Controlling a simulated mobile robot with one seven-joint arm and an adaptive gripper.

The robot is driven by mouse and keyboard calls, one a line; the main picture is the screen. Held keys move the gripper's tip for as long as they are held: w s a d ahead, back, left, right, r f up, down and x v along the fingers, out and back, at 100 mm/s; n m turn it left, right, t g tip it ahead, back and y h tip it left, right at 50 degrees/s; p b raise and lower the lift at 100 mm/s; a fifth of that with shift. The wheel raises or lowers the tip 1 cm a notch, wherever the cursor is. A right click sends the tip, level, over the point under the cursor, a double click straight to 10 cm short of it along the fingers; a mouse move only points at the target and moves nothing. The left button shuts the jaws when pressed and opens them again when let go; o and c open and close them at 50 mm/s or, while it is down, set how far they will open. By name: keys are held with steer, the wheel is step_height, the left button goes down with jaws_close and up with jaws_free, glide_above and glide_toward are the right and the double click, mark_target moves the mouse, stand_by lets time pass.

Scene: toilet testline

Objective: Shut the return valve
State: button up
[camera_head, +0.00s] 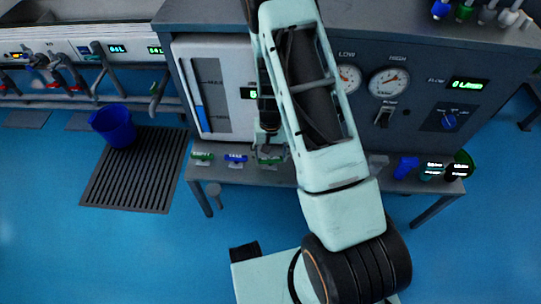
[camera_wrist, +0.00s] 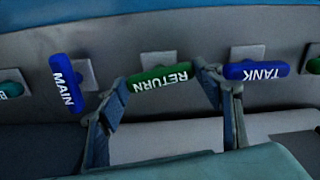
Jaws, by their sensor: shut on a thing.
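The return valve is a green bar handle lettered RETURN (camera_wrist: 160,78), upside down in the wrist view. It lies nearly level, slightly tilted, against a grey square plate. My gripper (camera_wrist: 159,80) has one finger at each end of this handle and is shut on it lengthwise. In the head view my gripper (camera_head: 267,144) reaches down in front of the bench. A green handle (camera_head: 268,160) shows there just below it, partly hidden by my gripper.
The blue TANK handle (camera_wrist: 255,71) lies level beside the return valve. The blue MAIN handle (camera_wrist: 67,83) stands steeply tilted on the other side. Gauges (camera_head: 389,82) are on the panel.

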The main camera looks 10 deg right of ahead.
mark_target(271, 158)
steer(key=shift+m, duration=1)
steer(key=o, duration=1.2)
steer(key=shift+c, duration=0.2)
step_height(271, 158, up, 12)
